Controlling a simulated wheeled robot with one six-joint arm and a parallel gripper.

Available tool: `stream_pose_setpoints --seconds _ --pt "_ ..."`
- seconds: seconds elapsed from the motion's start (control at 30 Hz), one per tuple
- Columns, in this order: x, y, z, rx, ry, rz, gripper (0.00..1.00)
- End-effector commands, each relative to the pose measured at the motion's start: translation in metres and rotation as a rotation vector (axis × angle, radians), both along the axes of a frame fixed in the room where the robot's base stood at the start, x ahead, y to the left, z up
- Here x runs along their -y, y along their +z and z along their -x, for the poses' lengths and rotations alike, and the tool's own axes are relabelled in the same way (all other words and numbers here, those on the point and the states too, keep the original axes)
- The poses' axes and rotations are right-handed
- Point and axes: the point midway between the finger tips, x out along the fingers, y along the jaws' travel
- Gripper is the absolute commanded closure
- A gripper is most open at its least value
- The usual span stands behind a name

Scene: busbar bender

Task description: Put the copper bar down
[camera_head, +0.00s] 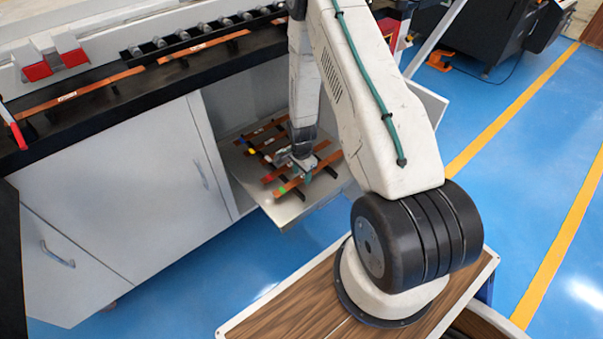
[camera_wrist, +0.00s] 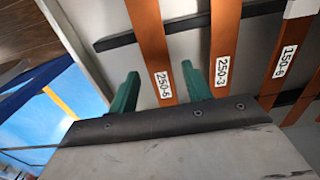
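My gripper (camera_wrist: 160,90) is low over the pulled-out drawer of the cabinet, its two green fingers apart. A copper bar labelled 250-5 (camera_wrist: 150,40) lies between the fingers, with a gap showing on each side. The bar crosses a black support strip (camera_wrist: 118,42) and is the one nearest the drawer's outer edge. In the head view my gripper (camera_head: 295,163) is over the outer bars, and the outermost bar (camera_head: 331,159) shows beyond it. Whether the fingers reach below the bar's top face is unclear.
The grey drawer (camera_head: 290,213) stands open over blue floor. Several more bars (camera_head: 95,88) lie on the black bench top.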

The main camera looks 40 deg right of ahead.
Motion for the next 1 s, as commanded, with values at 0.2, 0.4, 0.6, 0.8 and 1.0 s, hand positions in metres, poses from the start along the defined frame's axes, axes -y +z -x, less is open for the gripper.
stream_pose_setpoints --seconds 0.2,0.4,0.6,0.8,1.0 --pt "0.0 0.003 0.0 0.001 0.0 0.0 0.51" --pt "0.0 0.031 -0.001 0.003 0.0 0.001 0.51" --pt "0.0 0.075 -0.001 0.004 0.0 0.002 0.51" --pt "0.0 0.108 -0.001 0.002 0.0 0.001 0.51" --pt "-0.001 0.128 -0.001 0.003 0.013 0.001 0.51"
